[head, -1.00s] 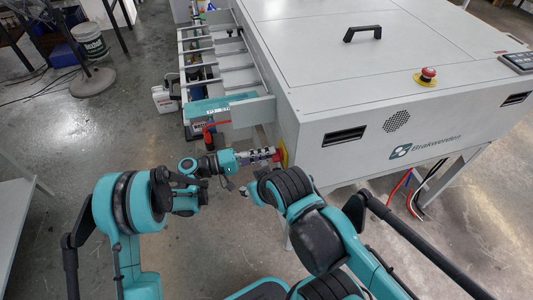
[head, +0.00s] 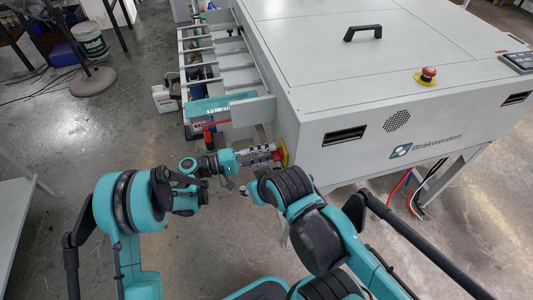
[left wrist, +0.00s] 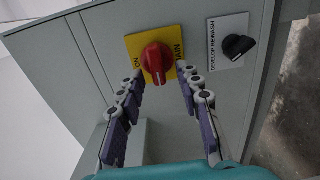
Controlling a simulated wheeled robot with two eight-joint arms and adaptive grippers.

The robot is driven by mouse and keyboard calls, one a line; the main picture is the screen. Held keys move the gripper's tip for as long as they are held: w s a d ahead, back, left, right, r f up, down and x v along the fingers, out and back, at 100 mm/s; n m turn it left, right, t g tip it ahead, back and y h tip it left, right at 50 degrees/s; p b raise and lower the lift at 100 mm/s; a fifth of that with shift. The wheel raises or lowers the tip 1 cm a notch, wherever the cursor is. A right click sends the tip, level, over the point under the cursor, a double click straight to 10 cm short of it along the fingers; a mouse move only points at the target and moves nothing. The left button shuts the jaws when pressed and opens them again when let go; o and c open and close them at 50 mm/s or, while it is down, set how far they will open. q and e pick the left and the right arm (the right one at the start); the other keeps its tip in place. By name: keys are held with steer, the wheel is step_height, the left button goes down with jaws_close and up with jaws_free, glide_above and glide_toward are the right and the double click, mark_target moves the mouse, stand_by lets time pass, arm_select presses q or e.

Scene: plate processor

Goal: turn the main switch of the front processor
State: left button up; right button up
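The main switch is a red rotary knob (left wrist: 157,60) on a yellow plate (left wrist: 133,42) on the processor's side panel. In the left wrist view it sits just beyond and between the fingertips of my left gripper (left wrist: 164,80), which is open with a finger on each side. The yellow plate also shows at the processor's corner in the head view (head: 283,152), with my left gripper (head: 262,155) close in front of it. The front processor (head: 375,110) is a large grey cabinet. My right arm reaches in from the lower right; its fingers are too unclear to judge.
A black rotary switch (left wrist: 238,46) on a white "develop rewash" label sits right of the main switch. A red emergency stop (head: 428,73) on a yellow base is on the cabinet top. My right arm is close to the left gripper.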

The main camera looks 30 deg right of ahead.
arm_select(q)
steer(key=v, duration=1.2)
stand_by(0.3)
steer(key=s+a+r+n+t+y, duration=0.25)
steer(key=a+r+t+y, duration=0.4)
steer(key=a, duration=0.45)
steer(key=s+a+t+y, duration=0.2)
steer(key=s+a+y, duration=0.3)
steer(key=a, duration=0.6)
steer(key=s+a+t+y, duration=0.2)
steer(key=s+a+y, duration=0.4)
steer(key=a, duration=0.5)
steer(key=shift+s+a+t, duration=0.35)
steer(key=shift+s+a, duration=0.05)
steer(key=shift+s, duration=0.45)
